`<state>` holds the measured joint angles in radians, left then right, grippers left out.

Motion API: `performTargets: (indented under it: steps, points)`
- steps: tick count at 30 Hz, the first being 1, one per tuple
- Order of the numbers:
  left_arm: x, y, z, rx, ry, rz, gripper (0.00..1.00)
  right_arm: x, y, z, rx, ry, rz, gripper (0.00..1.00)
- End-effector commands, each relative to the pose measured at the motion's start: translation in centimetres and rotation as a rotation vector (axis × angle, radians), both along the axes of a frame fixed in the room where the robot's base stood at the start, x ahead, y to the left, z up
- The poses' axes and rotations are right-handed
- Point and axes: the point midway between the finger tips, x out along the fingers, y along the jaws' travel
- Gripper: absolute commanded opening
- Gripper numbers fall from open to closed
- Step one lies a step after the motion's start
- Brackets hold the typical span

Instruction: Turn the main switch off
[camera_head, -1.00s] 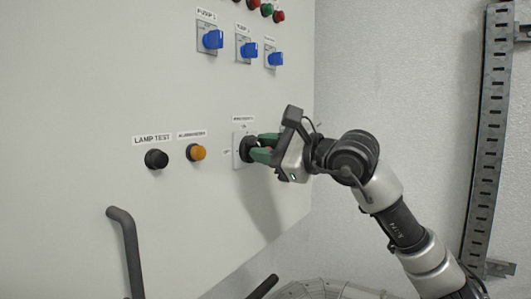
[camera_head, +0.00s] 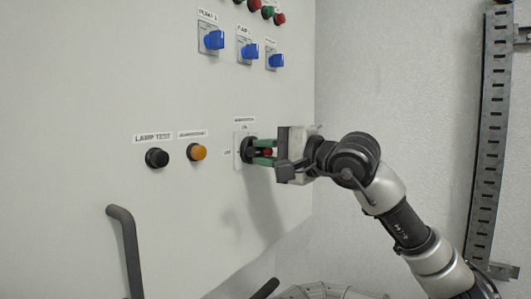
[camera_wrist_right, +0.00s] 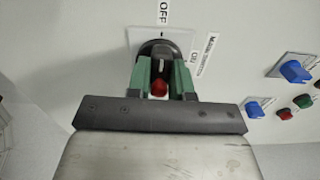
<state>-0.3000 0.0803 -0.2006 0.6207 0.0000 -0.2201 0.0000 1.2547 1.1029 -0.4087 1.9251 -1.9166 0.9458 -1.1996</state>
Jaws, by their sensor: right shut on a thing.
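The main switch (camera_head: 248,149) is a black rotary knob on a white square plate on the cabinet front, with OFF to its left and ON above it. In the right wrist view the knob (camera_wrist_right: 160,48) is partly hidden by the fingers, and a pale line on it points up toward OFF. My right gripper (camera_head: 263,152) has its green fingers shut on the knob, one on each side. A red part (camera_wrist_right: 159,88) shows between the fingers. My left gripper is not in view.
A black lamp test button (camera_head: 157,158) and an orange button (camera_head: 197,152) lie left of the switch. Blue rotary switches (camera_head: 214,40) sit above. A dark handle (camera_head: 125,245) sticks out at lower left. A perforated metal rail (camera_head: 490,150) stands at right.

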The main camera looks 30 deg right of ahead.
Motion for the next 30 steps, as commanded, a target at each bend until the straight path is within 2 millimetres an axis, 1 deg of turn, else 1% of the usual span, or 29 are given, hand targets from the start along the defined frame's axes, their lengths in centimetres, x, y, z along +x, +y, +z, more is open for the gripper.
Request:
performTargets:
  steps: [6,18,19,23,24,30]
  points:
    - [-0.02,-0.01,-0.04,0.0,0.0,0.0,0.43,0.0,0.01,-0.05,-0.035,-0.013,0.0,0.0]
    - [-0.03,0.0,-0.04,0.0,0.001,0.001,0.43,0.01,0.04,-0.08,-0.041,-0.016,0.0,0.0]
    - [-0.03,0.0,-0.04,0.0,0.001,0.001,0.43,0.01,0.04,-0.08,-0.041,-0.016,0.0,0.24]
    - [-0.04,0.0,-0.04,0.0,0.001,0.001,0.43,0.01,0.04,-0.08,-0.04,-0.016,0.0,0.44]
    - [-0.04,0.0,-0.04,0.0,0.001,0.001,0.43,0.01,0.03,-0.07,-0.039,-0.015,0.0,0.47]
    - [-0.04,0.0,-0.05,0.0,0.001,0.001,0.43,0.0,0.01,-0.07,-0.038,-0.015,0.0,0.47]
